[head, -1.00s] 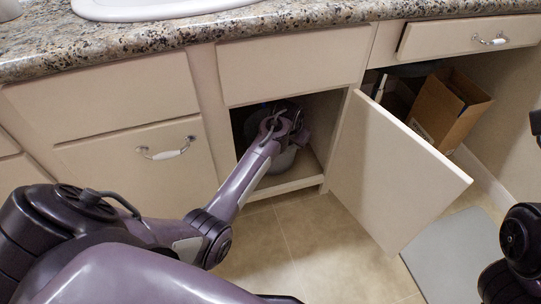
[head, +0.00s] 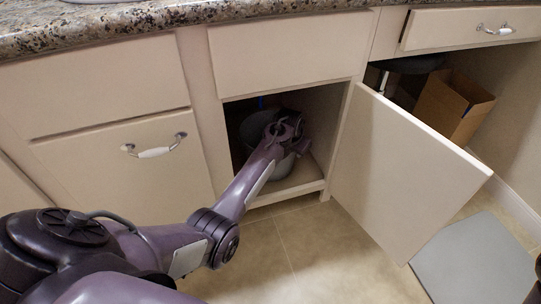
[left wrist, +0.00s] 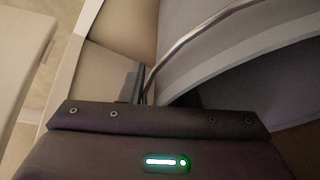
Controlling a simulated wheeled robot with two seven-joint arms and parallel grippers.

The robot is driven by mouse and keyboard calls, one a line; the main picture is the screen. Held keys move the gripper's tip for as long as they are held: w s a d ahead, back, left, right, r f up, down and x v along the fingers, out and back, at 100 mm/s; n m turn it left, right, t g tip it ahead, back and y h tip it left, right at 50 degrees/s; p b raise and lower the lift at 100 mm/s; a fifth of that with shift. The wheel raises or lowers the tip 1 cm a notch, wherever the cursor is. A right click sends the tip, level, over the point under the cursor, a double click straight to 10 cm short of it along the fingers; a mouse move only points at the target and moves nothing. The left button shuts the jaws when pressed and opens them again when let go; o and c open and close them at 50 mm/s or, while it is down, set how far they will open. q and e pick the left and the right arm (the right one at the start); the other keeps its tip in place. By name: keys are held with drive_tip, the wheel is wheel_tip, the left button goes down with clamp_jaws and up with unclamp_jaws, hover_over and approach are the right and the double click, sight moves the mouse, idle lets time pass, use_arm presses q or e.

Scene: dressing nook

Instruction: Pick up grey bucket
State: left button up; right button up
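The grey bucket (head: 256,126) stands inside the open lower cabinet, partly hidden behind my left arm. My left gripper (head: 296,132) is inside the cabinet at the bucket's right side, near its top. In the left wrist view, the bucket's pale rim (left wrist: 262,61) curves across the upper right. Its thin metal handle (left wrist: 195,34) runs down to beside a dark finger of my left gripper (left wrist: 134,84). Only that one finger shows clearly, so I cannot tell if it grips the bucket. My right gripper is out of view.
The cabinet door (head: 400,170) stands open to the right of the opening. A cardboard box (head: 453,106) sits in the open space beyond it. A grey flat panel (head: 478,262) lies on the floor at right. The tiled floor (head: 320,250) in front is clear.

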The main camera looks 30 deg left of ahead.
use_arm(q)
clamp_jaws()
idle(1.4)
